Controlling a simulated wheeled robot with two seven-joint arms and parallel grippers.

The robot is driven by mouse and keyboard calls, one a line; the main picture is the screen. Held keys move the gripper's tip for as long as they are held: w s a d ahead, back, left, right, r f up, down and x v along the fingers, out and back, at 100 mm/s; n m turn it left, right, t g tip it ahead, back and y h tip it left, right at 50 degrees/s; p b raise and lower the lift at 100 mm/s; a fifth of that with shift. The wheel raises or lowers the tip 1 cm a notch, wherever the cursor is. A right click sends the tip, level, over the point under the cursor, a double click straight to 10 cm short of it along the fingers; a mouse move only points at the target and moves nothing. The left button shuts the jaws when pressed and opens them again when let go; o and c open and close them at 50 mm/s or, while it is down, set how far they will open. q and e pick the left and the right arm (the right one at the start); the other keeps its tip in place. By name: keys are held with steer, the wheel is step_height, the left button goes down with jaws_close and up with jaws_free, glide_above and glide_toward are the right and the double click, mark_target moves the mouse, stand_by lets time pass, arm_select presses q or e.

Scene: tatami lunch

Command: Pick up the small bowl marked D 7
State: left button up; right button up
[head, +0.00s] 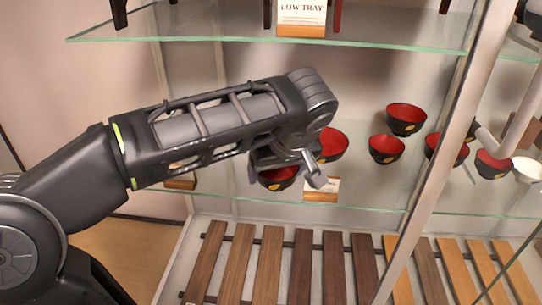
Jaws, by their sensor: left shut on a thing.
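My left arm reaches in from the left. Its gripper (287,172) is at the middle glass shelf, shut on a small black bowl with a red inside (278,181). The gripper hides part of that bowl, and I cannot read a D 7 mark on it. Another black and red bowl (331,145) stands just behind and to the right, partly covered by the gripper. More such bowls stand to the right: one at the back (406,120), one in front of it (387,150), and one partly behind a metal post (446,149). My right gripper is not in view.
The glass shelf (372,194) carries a small label card (322,188) close to the gripper. An upper glass shelf (400,43) holds a LOW TRAY card (302,14). A slanted metal post (437,165) stands at right. Wooden slats (270,262) lie below.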

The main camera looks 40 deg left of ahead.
arm_select(q)
steer(key=shift+s+d, duration=0.25)
steer(key=shift+r, duration=0.1)
stand_by(0.6)
